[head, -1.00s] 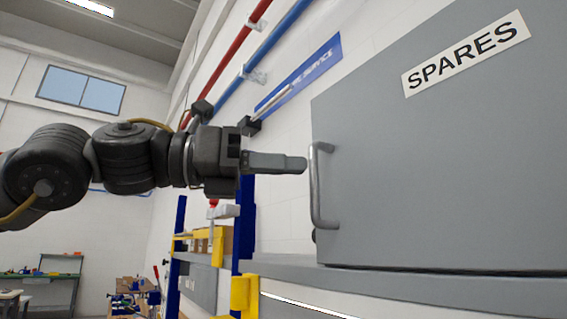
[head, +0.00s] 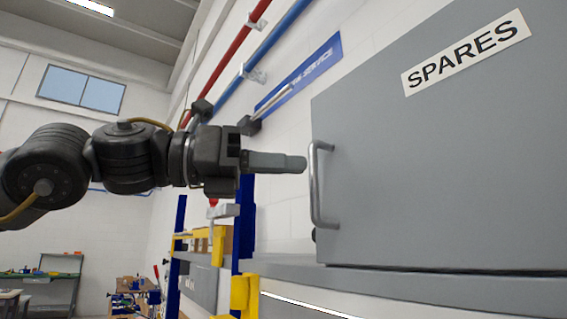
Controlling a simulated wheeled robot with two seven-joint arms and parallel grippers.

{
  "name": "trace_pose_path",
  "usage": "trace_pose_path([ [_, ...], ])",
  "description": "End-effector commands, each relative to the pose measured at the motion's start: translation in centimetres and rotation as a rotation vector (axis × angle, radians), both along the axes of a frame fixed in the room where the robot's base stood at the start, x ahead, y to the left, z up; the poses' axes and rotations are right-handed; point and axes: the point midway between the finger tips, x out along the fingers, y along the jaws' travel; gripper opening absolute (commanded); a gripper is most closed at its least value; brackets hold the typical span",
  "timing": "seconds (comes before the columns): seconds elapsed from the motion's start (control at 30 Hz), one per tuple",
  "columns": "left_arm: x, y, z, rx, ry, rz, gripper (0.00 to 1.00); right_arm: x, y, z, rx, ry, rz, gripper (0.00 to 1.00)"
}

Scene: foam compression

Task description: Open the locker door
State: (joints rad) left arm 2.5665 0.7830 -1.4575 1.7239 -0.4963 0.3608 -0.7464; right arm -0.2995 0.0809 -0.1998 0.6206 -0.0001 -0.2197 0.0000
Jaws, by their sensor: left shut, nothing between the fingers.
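The grey locker door (head: 440,170) with a "SPARES" label (head: 466,52) fills the right of the head view and looks closed. Its silver bar handle (head: 316,188) stands upright at the door's left edge. My left gripper (head: 300,164) comes in from the left, level with the upper part of the handle. Its fingers are shut and empty, with the tips just left of the handle. I cannot tell whether they touch it. My right gripper does not show.
The locker stands on a grey shelf or bench (head: 430,284). Below my left arm are a blue rack post (head: 246,225), a yellow bracket (head: 243,294) and cardboard boxes (head: 202,240). Red and blue pipes (head: 276,42) run along the wall above. A workbench (head: 50,275) stands far left.

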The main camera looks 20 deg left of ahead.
Motion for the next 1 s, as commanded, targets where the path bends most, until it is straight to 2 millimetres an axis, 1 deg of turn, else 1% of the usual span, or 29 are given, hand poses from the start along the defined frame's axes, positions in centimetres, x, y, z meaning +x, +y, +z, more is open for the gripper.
trace_pose_path([
  [0.4, 0.0, 0.0, 0.0, 0.0, 0.0, 0.0, 0.0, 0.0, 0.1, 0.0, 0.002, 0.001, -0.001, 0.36],
  [0.47, 0.0, 0.0, 0.0, 0.0, 0.0, 0.0, 0.07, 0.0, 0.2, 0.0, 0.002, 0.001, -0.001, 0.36],
  [0.53, 0.0, 0.0, 0.0, 0.0, 0.0, 0.0, 0.16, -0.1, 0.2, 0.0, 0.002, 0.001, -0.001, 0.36],
  [0.57, 0.0, 0.0, 0.0, 0.0, 0.0, 0.0, 0.18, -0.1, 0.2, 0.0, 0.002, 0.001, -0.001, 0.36],
  [0.83, 0.0, 0.1, 0.0, 0.0, 0.0, 0.0, 0.18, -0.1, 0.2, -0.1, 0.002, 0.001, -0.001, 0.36],
  [0.93, -0.4, 0.8, -0.1, -0.003, -0.001, 0.001, 0.18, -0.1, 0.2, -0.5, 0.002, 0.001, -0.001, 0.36],
  [1.0, -0.8, 1.7, -0.2, -0.003, -0.001, 0.001, 0.18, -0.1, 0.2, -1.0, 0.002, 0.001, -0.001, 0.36],
])
